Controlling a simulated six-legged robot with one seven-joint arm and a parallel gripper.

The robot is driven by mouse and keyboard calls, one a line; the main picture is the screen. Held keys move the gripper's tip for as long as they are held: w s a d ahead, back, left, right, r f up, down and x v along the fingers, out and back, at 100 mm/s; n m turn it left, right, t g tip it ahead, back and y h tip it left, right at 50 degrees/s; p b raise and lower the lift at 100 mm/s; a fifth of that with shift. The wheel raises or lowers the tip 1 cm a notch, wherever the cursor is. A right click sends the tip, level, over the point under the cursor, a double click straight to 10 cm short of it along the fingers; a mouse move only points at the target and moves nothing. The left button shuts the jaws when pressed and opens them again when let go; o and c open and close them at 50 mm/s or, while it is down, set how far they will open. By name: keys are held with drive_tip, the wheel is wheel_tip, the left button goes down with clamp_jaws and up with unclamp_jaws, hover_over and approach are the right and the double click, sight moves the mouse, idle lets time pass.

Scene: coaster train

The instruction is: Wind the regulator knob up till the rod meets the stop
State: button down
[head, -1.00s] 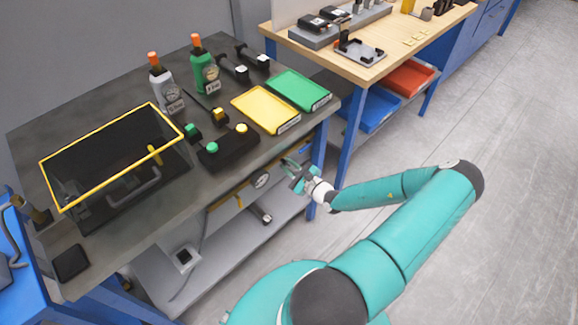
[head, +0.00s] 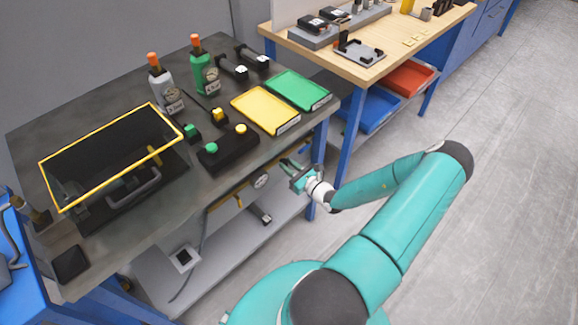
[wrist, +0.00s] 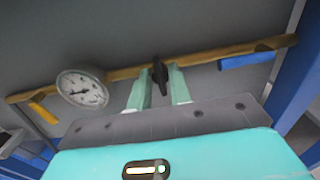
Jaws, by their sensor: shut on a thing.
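In the wrist view, a black knob (wrist: 160,72) stands on a brass-coloured pipe (wrist: 205,57) under the bench. My gripper (wrist: 159,88) has its two pale green fingers on either side of the knob and is shut on it. A round white gauge (wrist: 82,90) is on the pipe to the left. In the head view, my gripper (head: 294,169) is at the bench's front, below the green tray, and the gauge (head: 261,181) is left of it. The knob is hidden there. I cannot make out the rod or the stop.
On the pipe are a yellow handle (wrist: 42,113) at left and a blue handle (wrist: 247,60) at right. A blue bench leg (head: 320,152) is close to my gripper. Yellow (head: 262,110) and green (head: 297,90) trays lie above. The floor at right is clear.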

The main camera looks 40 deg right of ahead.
drive_tip(key=shift+s, duration=0.1)
drive_tip(key=c, duration=1.3)
unclamp_jaws()
drive_tip(key=s, duration=1.3)
drive_tip(key=shift+s+d, duration=0.2)
drive_tip(key=shift+s, duration=0.15)
